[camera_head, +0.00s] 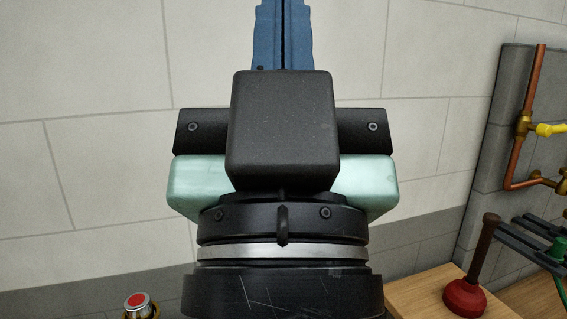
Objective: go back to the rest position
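My gripper (283,30) stands upright in the middle of the head view, seen from its back. Its two blue fingers point up and lie side by side with only a thin dark line between them, so it looks shut. Nothing shows held in it, but the fingertips are cut off by the top edge of the picture. The black and pale green hand body below the fingers hides the middle of the view.
A tiled wall (90,160) fills the background. At right, a plunger (465,295) stands on a wooden surface (418,292), near copper pipe (530,95) with a yellow-handled valve (548,130) and a dark rack (520,238). A red-topped button (138,301) shows at lower left.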

